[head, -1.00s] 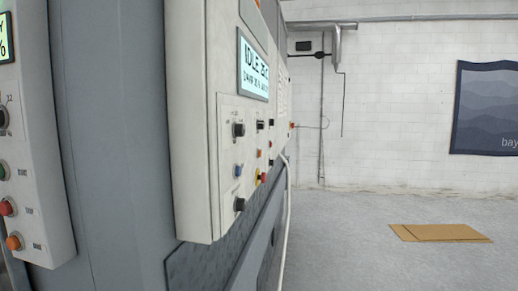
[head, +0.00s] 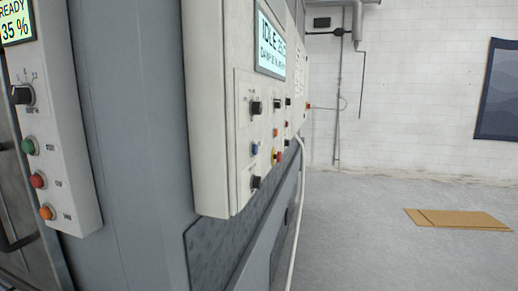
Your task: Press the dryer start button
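A white control panel (head: 62,120) stands at the left edge of the head view. Its screen (head: 15,20) reads "READY" and "35 %". Below the screen are a black rotary knob (head: 22,95), a green button (head: 29,146), a red button (head: 38,181) and an orange button (head: 46,213). Their small labels are too blurred to read surely. A second panel (head: 210,130) in the middle has a screen (head: 270,45) reading "IDLE", with several knobs and buttons below it. Neither gripper is in view.
Grey machine bodies (head: 135,130) fill the left half. Flat cardboard (head: 460,220) lies on the grey floor (head: 390,240) at right, which is otherwise clear. A white brick wall (head: 420,110) with a dark poster (head: 498,90) and pipes stands behind.

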